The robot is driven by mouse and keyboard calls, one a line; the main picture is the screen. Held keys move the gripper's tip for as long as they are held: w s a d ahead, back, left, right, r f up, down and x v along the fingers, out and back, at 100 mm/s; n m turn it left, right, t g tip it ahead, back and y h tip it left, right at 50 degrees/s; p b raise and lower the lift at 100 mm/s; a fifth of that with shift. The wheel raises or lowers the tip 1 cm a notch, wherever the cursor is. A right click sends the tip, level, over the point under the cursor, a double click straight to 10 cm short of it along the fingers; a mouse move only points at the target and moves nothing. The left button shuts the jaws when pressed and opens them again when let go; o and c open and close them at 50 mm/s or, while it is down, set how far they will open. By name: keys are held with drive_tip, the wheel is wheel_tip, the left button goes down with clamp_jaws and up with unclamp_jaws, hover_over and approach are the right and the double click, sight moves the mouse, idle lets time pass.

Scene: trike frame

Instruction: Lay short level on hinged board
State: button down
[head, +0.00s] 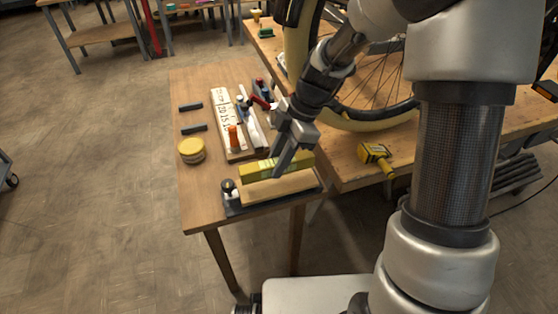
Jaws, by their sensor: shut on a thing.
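The short level (303,161) is a yellow bar, seen in the head view near the front edge of the small wooden table. My gripper (281,169) points down and is shut on it around its middle; the fingers hide part of it. The hinged board (285,189) is a pale wooden board on a dark base, just in front of and below the level in the picture. The level lies roughly parallel to the board, over or just behind its far edge. I cannot tell whether they touch.
A dark-and-silver fitting (229,188) stands at the board's left end. A yellow round tin (191,151), two dark bars and a tray of tools (228,124) with an orange-handled one lie behind. A bench (345,173) with a wheel and yellow tool (376,154) adjoins right.

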drive_tip(key=shift+f+b, duration=1.35)
drive_tip(key=shift+b, duration=0.05)
drive_tip(key=shift+f+b, duration=0.55)
drive_tip(key=shift+f, duration=0.05)
drive_tip(key=c, duration=1.4)
unclamp_jaws()
drive_tip(key=shift+o, duration=0.2)
drive_tip(key=p+v, duration=0.4)
drive_tip(key=v, duration=1.3)
drive_tip(key=shift+d+r, duration=0.15)
drive_tip(key=shift+d, duration=0.05)
